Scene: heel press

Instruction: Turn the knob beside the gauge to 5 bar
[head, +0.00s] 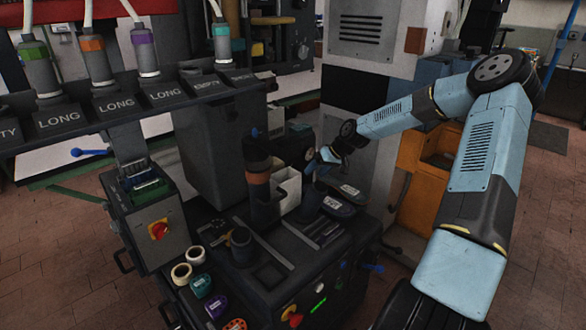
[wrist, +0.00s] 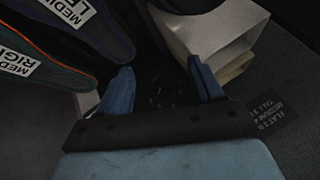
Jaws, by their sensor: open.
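My gripper (head: 316,160) is in the middle of the head view, just right of the press column and above the machine top. In the wrist view its two blue fingers (wrist: 163,88) are spread apart with nothing between them. I cannot make out the gauge or the knob beside it in either view. The dark area between and beyond the fingers is too dim to read. A small dark card (wrist: 271,115) with lines of lettering, partly legible as "FLAT 3" and "MEDIUM 4", lies right of the fingers.
Dark pieces labelled "MEDIUM" (wrist: 85,40) lie left of the fingers. A control box with a red switch (head: 158,229) and tape rolls (head: 182,273) are further left.

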